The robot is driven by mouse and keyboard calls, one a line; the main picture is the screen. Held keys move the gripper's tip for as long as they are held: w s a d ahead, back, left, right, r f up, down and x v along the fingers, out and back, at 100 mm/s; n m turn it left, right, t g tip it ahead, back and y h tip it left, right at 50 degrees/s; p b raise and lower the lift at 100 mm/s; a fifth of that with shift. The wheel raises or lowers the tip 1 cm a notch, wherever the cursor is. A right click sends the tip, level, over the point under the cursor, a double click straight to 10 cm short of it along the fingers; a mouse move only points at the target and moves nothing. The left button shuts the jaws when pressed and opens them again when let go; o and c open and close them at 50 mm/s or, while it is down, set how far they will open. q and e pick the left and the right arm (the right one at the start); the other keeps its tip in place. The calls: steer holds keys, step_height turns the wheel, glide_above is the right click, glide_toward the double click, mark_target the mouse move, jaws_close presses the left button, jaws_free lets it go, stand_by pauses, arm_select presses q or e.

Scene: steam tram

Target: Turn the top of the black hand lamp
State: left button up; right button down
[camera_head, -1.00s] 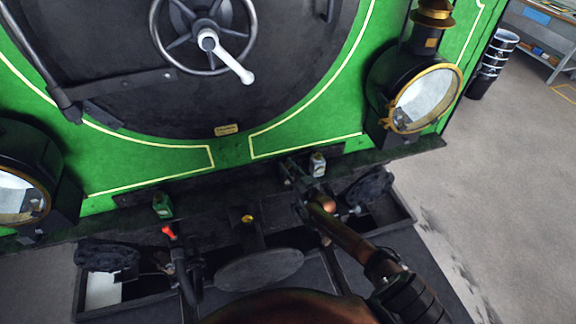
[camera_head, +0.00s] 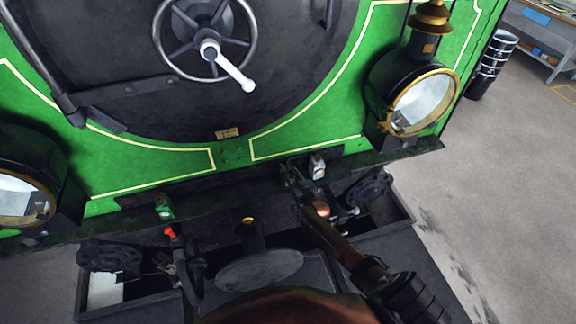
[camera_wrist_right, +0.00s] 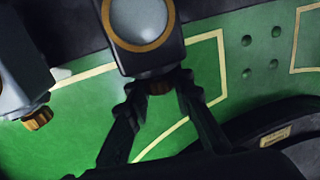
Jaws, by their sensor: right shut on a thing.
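The black hand lamp (camera_wrist_right: 150,62), a dark box with an orange-ringed round lens, fills the top middle of the right wrist view. Its small brown top (camera_wrist_right: 156,87) sits between the fingertips of my right gripper (camera_wrist_right: 158,92), which is shut on it. In the head view my right gripper (camera_head: 292,182) is small and dark, at the tram's front beam. The lamp is hard to make out there against the dark metal. My left gripper is not in view.
A pale hand lamp (camera_head: 318,167) stands close beside the right gripper. A green hand lamp (camera_head: 163,208) stands further left on the beam. A large brass-rimmed headlamp (camera_head: 422,101) is at the right. A red-tipped fitting (camera_head: 170,232) rises in front of the beam.

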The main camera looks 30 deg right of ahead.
steer(key=m+h+p, duration=0.2)
steer(key=h+p, duration=0.1)
steer(key=shift+a+r, duration=0.2)
steer(key=shift+a, duration=0.05)
steer(key=shift+w+f+m+g+h+p, duration=0.1)
steer(key=shift+m+g+h+p, duration=0.4)
steer(key=shift+m+h+p, duration=0.45)
steer(key=shift+m+g+h, duration=0.3)
steer(key=shift+m+h, duration=0.05)
steer(key=shift+h, duration=0.5)
steer(key=shift+f+m+g+h+b, duration=0.15)
steer(key=shift+m+g+h+b, duration=0.25)
steer(key=shift+m+g+h, duration=0.5)
steer(key=shift+d+m+g+h+b, duration=0.15)
steer(key=shift+m+g+h+b, duration=0.45)
steer(key=shift+h, duration=0.6)
steer(key=shift+m+g+h+b, duration=0.4)
steer(key=shift+m+h, duration=0.1)
steer(key=shift+h, duration=0.1)
steer(key=shift+d, duration=0.1)
steer(key=c, duration=1.7)
jaws_free()
